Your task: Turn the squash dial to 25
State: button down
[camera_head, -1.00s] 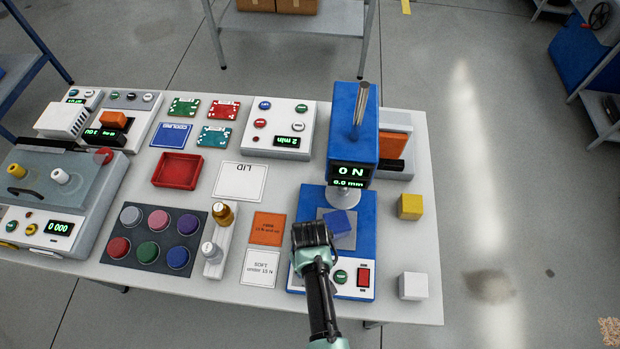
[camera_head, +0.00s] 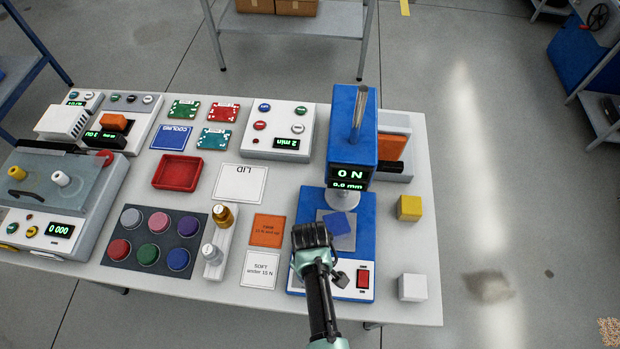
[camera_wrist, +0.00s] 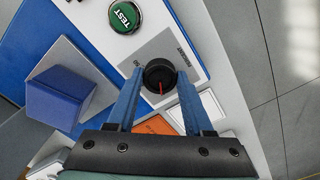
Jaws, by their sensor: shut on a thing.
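The squash dial (camera_wrist: 159,72) is a round black knob with a red pointer line, in the middle of the wrist view. The pointer runs from near its centre toward the bottom of that view. The printed scale around it is mostly hidden or too small to read. My gripper (camera_head: 309,250) is shut on the dial, one blue finger on each side. In the head view the dial is hidden under my gripper. The blue press (camera_head: 350,145) has a display (camera_head: 349,178) reading 0 N and 0.0 mm.
A blue cube (camera_head: 340,223) sits on the press plate, close to my gripper. The green TEST button (camera_wrist: 124,15) is near the dial. A red switch (camera_head: 363,277) is to the right. A SOFT card (camera_head: 259,269) and FIRM card (camera_head: 267,230) lie left.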

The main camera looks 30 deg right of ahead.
jog(key=shift+c, duration=1.5)
grip_release()
notch_tip(320, 180, up, 13)
jog(key=b, duration=0.1)
